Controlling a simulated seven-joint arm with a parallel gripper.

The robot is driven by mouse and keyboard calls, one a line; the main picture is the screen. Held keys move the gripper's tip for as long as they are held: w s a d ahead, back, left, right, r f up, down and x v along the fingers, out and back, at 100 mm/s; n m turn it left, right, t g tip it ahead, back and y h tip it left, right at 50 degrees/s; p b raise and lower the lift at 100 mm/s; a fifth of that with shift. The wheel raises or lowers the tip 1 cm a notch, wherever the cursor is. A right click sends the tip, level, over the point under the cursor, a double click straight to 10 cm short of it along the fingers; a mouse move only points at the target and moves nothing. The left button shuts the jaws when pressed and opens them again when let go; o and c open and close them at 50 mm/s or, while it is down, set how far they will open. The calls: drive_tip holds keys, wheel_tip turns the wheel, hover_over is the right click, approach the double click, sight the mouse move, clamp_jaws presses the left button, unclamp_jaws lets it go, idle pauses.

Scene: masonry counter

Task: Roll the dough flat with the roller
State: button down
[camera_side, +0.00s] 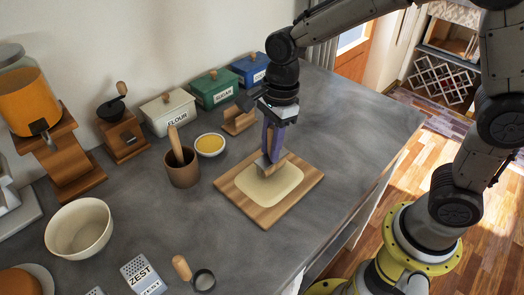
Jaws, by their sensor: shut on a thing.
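The dough (275,193) is a pale, flat, rounded sheet on a wooden board (306,180) near the middle of the counter. My gripper (275,143) points down over the back part of the dough and is shut on the roller. The gripper hides most of the roller's handle.
Behind the board stand a wooden holder (239,121), a small yellow-filled bowl (210,145) and a brown mortar (183,170). Flour, sugar and blue canisters line the wall. A zest grater (143,275) lies at front left. The counter right of the board is clear.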

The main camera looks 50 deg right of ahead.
drive_tip(key=shift+d+f, duration=0.1)
drive_tip(key=shift+d, duration=1.9)
wheel_tip(320, 180, up, 9)
drive_tip(key=shift+a+f, duration=0.15)
drive_tip(key=shift+f, duration=0.05)
drive_tip(key=w+d+r+m, duration=0.4)
drive_tip(key=w+r, duration=0.1)
drive_tip(key=r, duration=0.5)
drive_tip(key=w+f, duration=1.3)
drive_tip(key=w, duration=0.1)
drive_tip(key=shift+a+f+t, duration=0.25)
drive_tip(key=shift+t, duration=0.05)
